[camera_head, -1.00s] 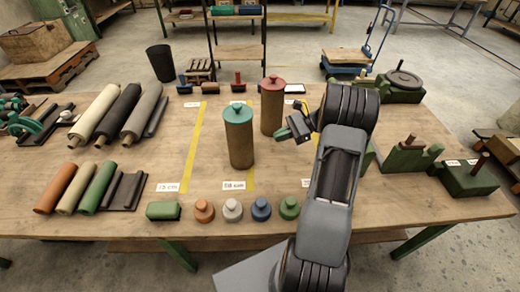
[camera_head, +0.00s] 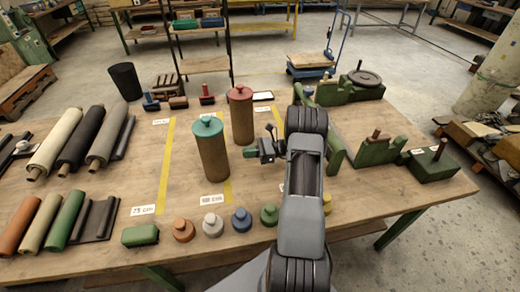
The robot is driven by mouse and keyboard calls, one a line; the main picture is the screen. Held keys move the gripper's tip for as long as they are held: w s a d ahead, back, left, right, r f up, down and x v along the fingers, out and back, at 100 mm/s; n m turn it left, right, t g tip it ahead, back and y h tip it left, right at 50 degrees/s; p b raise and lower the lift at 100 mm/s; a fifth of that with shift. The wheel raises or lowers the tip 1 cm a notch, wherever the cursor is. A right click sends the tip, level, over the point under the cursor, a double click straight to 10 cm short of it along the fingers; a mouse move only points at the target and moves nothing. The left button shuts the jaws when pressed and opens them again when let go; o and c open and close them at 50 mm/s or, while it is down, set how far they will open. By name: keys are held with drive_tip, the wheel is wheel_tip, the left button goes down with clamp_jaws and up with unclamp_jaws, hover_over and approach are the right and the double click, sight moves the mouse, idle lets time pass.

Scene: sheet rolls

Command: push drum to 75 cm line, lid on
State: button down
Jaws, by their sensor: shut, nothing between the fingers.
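A tall brown drum (camera_head: 213,155) with a teal knobbed lid on stands upright on the table beside the middle yellow line. A second brown drum (camera_head: 242,120) with a red lid on stands upright behind it to the right. The 75 cm label (camera_head: 142,210) lies at the near end of the left yellow line (camera_head: 168,165), left of both drums. My gripper (camera_head: 252,153) is shut and empty, pointing left. It appears right of the teal-lidded drum with a small gap and nearer than the red-lidded one.
Colored knobbed pieces (camera_head: 212,225) and a green block (camera_head: 140,235) line the front edge. Several rolls (camera_head: 85,135) lie at the left. Green stands (camera_head: 378,150) are at the right. Table between the teal-lidded drum and the left line is clear.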

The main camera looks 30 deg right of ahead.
drive_tip(key=shift+p+x, duration=0.65)
drive_tip(key=shift+x, duration=2.15)
